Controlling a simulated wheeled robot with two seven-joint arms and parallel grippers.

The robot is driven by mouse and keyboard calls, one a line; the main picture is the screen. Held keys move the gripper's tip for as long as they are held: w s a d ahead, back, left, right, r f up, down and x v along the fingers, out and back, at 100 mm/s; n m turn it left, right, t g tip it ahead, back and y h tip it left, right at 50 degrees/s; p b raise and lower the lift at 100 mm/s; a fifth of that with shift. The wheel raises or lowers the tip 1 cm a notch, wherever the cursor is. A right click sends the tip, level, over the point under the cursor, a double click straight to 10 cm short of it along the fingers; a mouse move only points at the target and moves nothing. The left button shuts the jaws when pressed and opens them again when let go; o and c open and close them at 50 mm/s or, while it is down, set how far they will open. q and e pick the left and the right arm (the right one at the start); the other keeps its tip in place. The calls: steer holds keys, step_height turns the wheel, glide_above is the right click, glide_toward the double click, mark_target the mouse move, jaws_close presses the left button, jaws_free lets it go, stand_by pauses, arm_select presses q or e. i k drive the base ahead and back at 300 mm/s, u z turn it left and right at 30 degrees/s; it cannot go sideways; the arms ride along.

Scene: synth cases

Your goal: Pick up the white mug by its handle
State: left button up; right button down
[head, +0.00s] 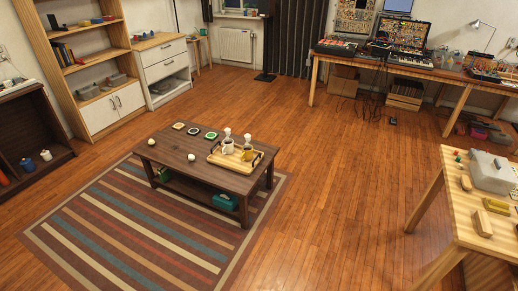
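A small white mug (228,147) stands upright on a wooden tray (222,159) on the low dark coffee table (196,173). It is too small to tell where its handle points. A yellow mug (248,154) stands just to its right on the same tray. White objects, perhaps bottles, show close behind both mugs and partly overlap them. Neither of my grippers is in view.
The coffee table stands on a striped rug (120,225), with several coasters (194,131) at its far left and boxes beneath. A light wooden table (470,215) is at right. Open wooden floor (330,190) lies between them. Shelves (85,60) line the left wall.

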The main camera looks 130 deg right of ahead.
mark_target(228, 148)
steer(key=z, duration=4.15)
steer(key=i, duration=1.3)
steer(key=z, duration=0.25)
steer(key=i, duration=1.8)
steer(key=z, duration=0.25)
